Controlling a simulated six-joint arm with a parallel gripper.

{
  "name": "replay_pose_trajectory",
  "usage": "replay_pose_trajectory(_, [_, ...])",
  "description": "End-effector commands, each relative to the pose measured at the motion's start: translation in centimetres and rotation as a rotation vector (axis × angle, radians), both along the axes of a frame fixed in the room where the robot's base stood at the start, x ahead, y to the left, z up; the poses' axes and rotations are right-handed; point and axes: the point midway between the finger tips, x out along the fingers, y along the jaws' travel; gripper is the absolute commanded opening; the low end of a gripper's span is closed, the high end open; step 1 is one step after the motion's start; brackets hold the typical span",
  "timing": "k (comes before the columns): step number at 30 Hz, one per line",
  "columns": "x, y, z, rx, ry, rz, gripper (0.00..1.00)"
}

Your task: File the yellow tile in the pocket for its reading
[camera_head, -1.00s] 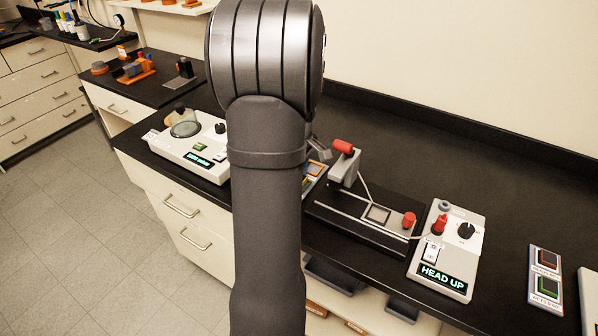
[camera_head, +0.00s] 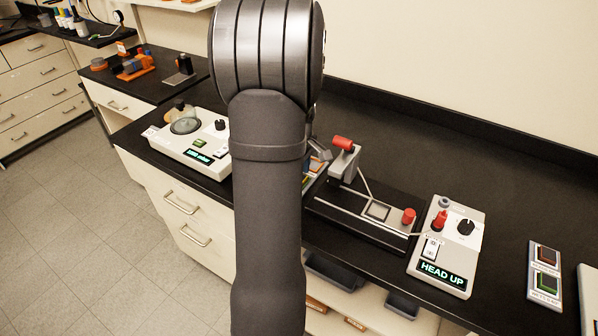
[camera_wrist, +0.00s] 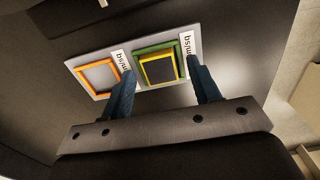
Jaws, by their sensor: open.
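In the wrist view, the yellow tile (camera_wrist: 159,69), a dark square with a yellow border, lies inside a green-framed pocket (camera_wrist: 140,50) of a light plate (camera_wrist: 101,55). My gripper (camera_wrist: 159,72) is open, with one dark blue finger on each side of the green pocket and the tile between them in the picture. I cannot tell how far the fingertips are above the plate. In the head view my arm hides my gripper and the tile; only an edge of the plate (camera_head: 315,168) shows beside it.
The stylus profiler (camera_head: 343,160) has a red-handled head and an empty-looking square stage frame. Its control box (camera_head: 447,240) reads "HEAD UP". A plate with red-brown and green-framed pockets (camera_head: 532,270) lies far right. Another instrument (camera_head: 190,150) stands left. An orange-framed pocket (camera_wrist: 97,76) adjoins the green one.

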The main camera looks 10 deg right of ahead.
Motion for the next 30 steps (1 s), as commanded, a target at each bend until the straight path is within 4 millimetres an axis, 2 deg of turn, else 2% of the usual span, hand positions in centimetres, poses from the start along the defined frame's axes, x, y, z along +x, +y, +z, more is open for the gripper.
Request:
replay_pose_trajectory(10, [0.0, 0.0, 0.5, 0.0, -0.001, 0.0, 0.55])
replay_pose_trajectory(30, [0.0, 0.0, 6.8, -0.001, -0.002, 0.0, 0.55])
